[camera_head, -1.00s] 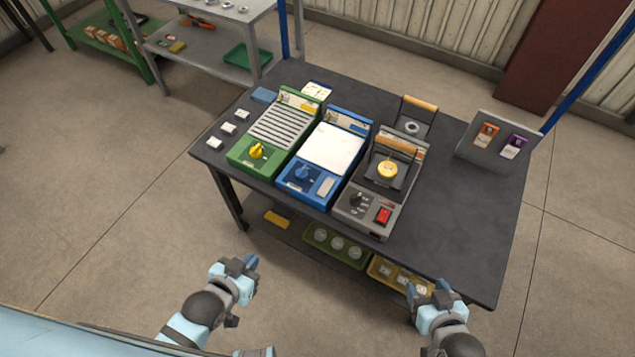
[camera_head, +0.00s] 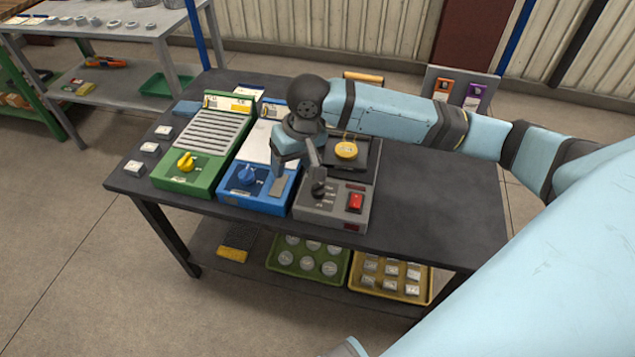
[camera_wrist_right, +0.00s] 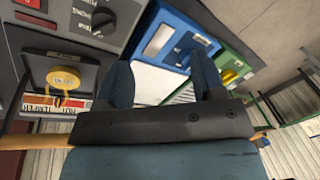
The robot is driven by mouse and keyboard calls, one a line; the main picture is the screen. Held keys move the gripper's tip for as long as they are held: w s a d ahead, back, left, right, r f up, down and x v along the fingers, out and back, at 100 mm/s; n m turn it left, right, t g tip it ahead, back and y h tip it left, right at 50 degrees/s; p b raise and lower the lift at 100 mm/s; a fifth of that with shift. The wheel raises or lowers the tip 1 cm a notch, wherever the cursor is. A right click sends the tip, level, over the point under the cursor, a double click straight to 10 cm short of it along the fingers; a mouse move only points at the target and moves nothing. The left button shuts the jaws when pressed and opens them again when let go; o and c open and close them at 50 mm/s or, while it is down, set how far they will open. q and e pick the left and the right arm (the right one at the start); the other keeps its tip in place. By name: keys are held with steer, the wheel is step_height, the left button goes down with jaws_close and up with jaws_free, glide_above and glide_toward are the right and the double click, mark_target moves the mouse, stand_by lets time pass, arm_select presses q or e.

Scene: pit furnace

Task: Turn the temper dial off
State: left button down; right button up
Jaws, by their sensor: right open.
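A grey machine (camera_head: 340,208) on the table has a black dial (camera_head: 319,189), a red switch (camera_head: 356,202) and a yellow disc (camera_head: 346,150) on its dark plate. In the right wrist view its sign (camera_wrist_right: 50,106) appears to read "temper". The black dial also shows there (camera_wrist_right: 103,19), left of the fingers. My right gripper (camera_head: 297,172) is open and empty, pointing down over the border of the blue and grey machines. One finger is near the black dial; I cannot tell if it touches. My left gripper is out of view.
A blue machine (camera_head: 284,194) with a blue dial (camera_head: 247,175) stands left of the grey one. A green machine (camera_head: 160,178) with a yellow dial (camera_head: 186,161) stands further left. The table's right side (camera_head: 440,200) is clear. Yellow and green trays sit on the shelf below.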

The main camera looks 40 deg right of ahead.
steer(key=r+m+g+h+b, duration=0.1)
steer(key=r+m+h+b, duration=0.1)
glide_above(318, 186)
step_height(318, 186, down, 13)
steer(key=b, duration=0.4)
steer(key=shift+f, duration=0.2)
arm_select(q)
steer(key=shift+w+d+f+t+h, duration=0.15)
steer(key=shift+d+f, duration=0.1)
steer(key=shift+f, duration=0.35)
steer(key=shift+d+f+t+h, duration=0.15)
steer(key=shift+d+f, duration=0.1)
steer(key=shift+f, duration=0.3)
arm_select(e)
steer(key=c, duration=0.9)
